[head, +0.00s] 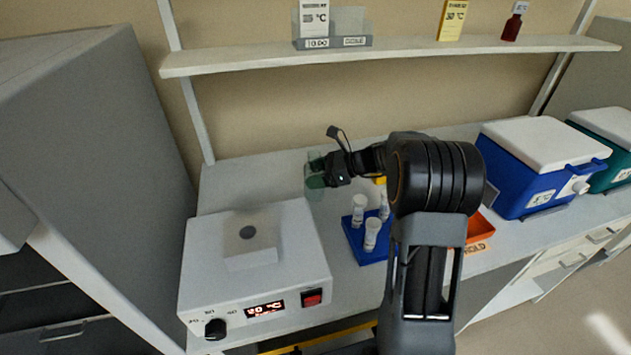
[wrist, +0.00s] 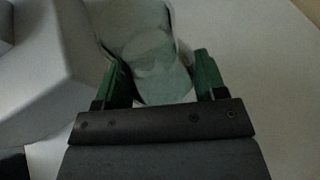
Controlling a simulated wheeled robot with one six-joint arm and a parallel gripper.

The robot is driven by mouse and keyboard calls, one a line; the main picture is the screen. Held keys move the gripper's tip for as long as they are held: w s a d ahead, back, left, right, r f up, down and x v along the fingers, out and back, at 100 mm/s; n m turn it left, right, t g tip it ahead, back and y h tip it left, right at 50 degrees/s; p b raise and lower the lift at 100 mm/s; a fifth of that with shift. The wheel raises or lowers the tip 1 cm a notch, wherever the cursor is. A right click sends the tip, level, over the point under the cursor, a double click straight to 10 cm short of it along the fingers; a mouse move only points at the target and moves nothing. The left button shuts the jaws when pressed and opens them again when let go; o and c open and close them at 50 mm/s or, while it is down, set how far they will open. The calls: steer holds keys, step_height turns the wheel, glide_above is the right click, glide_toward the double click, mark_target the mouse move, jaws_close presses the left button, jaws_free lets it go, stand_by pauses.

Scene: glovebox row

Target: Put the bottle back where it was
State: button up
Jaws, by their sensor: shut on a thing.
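My gripper (head: 316,170) is over the bench behind the white heater box, at the end of my outstretched arm. It is shut on a pale, see-through bottle (head: 315,193). In the wrist view the two green fingers of my gripper (wrist: 162,80) are on either side of the bottle (wrist: 160,72). The bottle looks upright in the head view. I cannot tell whether its base touches the bench. The fingers hide part of it.
The white heater box (head: 256,262) stands front left of the bottle. A blue rack (head: 352,238) with white-capped tubes is to the right, with an orange tray (head: 482,227) beyond. A blue cooler (head: 533,180) is further right. A shelf (head: 410,52) holds a dark red bottle (head: 512,26).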

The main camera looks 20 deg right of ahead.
steer(key=shift+f, duration=1.25)
steer(key=shift+f, duration=0.15)
steer(key=o, duration=1.2)
steer(key=shift+c, duration=0.2)
steer(key=shift+d, duration=0.1)
steer(key=v, duration=1.2)
